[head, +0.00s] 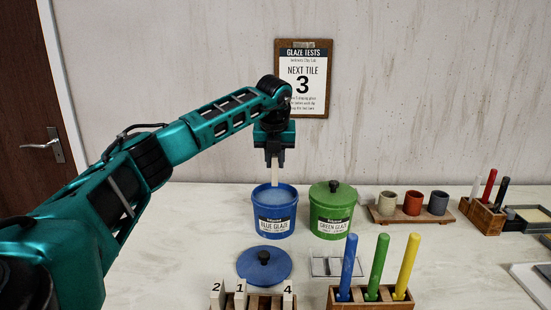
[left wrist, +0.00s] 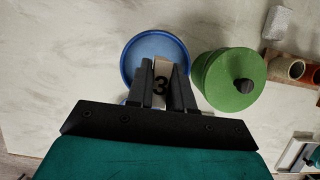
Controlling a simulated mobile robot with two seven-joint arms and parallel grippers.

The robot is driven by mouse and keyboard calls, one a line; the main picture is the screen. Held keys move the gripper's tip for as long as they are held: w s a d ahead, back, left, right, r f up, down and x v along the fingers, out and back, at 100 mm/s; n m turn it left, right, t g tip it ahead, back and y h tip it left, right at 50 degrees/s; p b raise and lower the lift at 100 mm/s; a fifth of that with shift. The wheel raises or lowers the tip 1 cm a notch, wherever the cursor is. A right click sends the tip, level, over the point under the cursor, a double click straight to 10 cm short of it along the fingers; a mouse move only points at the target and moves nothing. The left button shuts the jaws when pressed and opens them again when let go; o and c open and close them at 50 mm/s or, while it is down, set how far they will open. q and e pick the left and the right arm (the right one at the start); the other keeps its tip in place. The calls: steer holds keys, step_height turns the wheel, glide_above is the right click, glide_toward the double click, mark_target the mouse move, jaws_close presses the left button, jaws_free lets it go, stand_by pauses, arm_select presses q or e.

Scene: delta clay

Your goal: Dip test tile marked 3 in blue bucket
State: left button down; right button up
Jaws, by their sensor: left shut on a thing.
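The blue bucket (head: 274,229) stands uncovered on the table, labelled BLUE GLAZE, with blue glaze showing inside. My left gripper (head: 275,160) is shut on the pale test tile (head: 274,176), which hangs upright beneath it. My right gripper is not in view.
The closed green bucket (head: 332,213) stands close right of the blue one. The blue lid (head: 264,266) lies in front. A rack (head: 260,301) holds tiles 2, 1 and 4. A wooden block (head: 371,302) holds blue, green and yellow sticks. Cups (head: 412,203) stand at right.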

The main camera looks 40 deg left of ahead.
mark_target(275, 185)
arm_select(q)
step_height(275, 185, down, 2)
steer(key=shift+b, duration=0.65)
steer(key=shift+f, duration=0.65)
steer(key=shift+f+b, duration=0.55)
steer(key=shift+f, duration=0.2)
steer(key=shift+f+b, duration=0.3)
steer(key=shift+f, duration=0.45)
steer(key=shift+f+b, duration=0.3)
steer(key=shift+f, duration=0.45)
steer(key=shift+p, duration=0.3)
steer(key=shift+f, duration=0.45)
